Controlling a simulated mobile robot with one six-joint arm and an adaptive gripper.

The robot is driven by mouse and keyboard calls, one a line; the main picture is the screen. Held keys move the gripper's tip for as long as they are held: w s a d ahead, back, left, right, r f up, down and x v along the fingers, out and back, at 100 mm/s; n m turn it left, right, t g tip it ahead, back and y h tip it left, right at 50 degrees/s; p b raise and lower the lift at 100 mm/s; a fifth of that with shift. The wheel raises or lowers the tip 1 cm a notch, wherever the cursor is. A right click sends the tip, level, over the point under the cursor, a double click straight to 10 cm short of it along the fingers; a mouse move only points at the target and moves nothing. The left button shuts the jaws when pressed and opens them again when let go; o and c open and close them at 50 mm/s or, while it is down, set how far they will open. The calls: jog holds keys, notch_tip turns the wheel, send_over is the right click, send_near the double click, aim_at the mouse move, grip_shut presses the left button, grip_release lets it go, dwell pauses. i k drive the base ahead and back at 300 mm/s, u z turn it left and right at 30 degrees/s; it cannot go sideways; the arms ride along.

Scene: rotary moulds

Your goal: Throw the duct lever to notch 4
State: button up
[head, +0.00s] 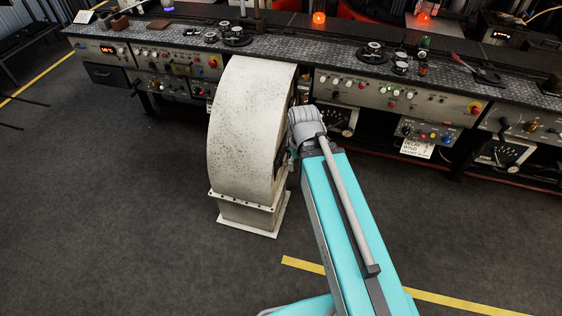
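A tall, curved, cream-white duct housing (238,130) with dark specks stands on the floor in front of the long bench. Its flanged foot (250,215) rests on the grey floor. My teal arm reaches up from the lower right, and its grey wrist end is close beside the housing's right side. My gripper is hidden behind the arm and the housing, so I cannot see its fingers. The duct lever and its notch marks cannot be made out; the housing's right face is turned mostly away and partly covered by my arm.
The long bench (300,52) runs across the back, with control panels of buttons and knobs (390,97) along its front. A white label card (417,148) hangs below one panel. Open floor (120,220) lies left of the housing. Yellow floor lines (460,301) show at right and left.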

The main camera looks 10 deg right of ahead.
aim_at(287, 149)
jog(key=k, duration=0.55)
jog(key=z, duration=0.1)
jog(key=i, duration=0.95)
jog(key=z, duration=0.65)
